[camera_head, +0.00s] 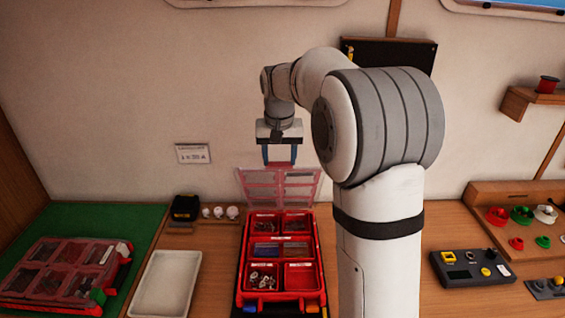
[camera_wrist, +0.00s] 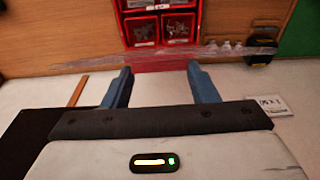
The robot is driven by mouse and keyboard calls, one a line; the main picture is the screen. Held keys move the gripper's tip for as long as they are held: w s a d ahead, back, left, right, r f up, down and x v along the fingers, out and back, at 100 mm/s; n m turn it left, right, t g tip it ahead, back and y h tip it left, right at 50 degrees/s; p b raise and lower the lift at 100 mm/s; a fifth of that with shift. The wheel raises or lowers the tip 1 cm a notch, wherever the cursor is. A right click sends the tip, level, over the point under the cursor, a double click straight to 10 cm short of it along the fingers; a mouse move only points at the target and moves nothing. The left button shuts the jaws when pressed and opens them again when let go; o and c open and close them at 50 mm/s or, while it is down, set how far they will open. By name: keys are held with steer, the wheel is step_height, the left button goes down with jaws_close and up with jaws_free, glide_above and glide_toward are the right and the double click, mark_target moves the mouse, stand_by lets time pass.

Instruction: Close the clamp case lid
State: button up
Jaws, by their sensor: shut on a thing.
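The open red case (camera_head: 240,288) stands on the bench in the head view, with several compartments holding small metal parts. It also shows at the top of the wrist view (camera_wrist: 122,28). Its clear pinkish lid (camera_head: 280,186) is hinged at the back and stands raised, leaning up toward the wall. My gripper (camera_head: 280,158) is above the case at the lid's upper edge. In the wrist view, its two blue fingers (camera_wrist: 160,72) are on either side of a reddish middle part of the lid (camera_wrist: 160,62), shut on it. The fingertip contact is small in the head view.
A second red case (camera_head: 62,275) with its clear lid down lies on a green mat (camera_head: 130,222) at left. A white tray (camera_head: 167,283) lies between the cases. A black device (camera_head: 185,207) stands behind the tray. A control box (camera_head: 472,267) is at right.

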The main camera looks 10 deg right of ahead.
steer(key=shift+w+f, duration=0.15)
steer(key=shift+w, duration=0.15)
steer(key=o, duration=1.3)
steer(key=shift+w+f, duration=0.15)
steer(key=shift+w, duration=0.25)
steer(key=shift+o, duration=0.6)
steer(key=shift+s, duration=0.1)
steer(key=shift+s+d+r, duration=0.1)
steer(key=shift+s+r, duration=0.1)
steer(key=shift+r, duration=0.05)
steer(key=shift+w+r, duration=0.15)
steer(key=shift+r, duration=0.2)
steer(key=r, duration=0.2)
steer(key=s+r+b, duration=0.1)
steer(key=r, duration=0.4)
steer(key=shift+s, duration=0.15)
